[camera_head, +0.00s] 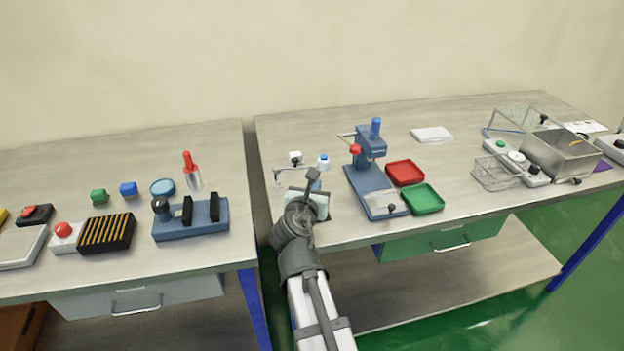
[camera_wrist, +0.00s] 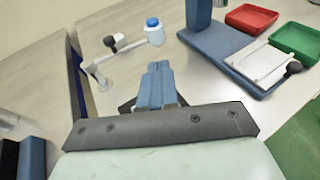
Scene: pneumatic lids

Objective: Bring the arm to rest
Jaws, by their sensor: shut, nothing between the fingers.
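My gripper (camera_head: 313,176) is above the left part of the right-hand table (camera_head: 300,132), at the end of my arm, which reaches in from the bottom of the head view. In the wrist view my gripper (camera_wrist: 158,68) shows its blue-grey fingers close together, shut and empty. The fingers point toward a small white bottle with a blue cap (camera_wrist: 154,30) and a metal arm stand (camera_wrist: 104,84), and look apart from both. The tabletop just under my gripper is partly hidden by my wrist.
A blue press (camera_head: 366,180) stands right of my gripper, beside a red tray (camera_head: 405,172) and a green tray (camera_head: 424,198). A fryer (camera_head: 560,155) and wire basket (camera_head: 492,175) are farther right. A blue fixture (camera_head: 178,230) stands on the left table. A narrow gap separates the tables.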

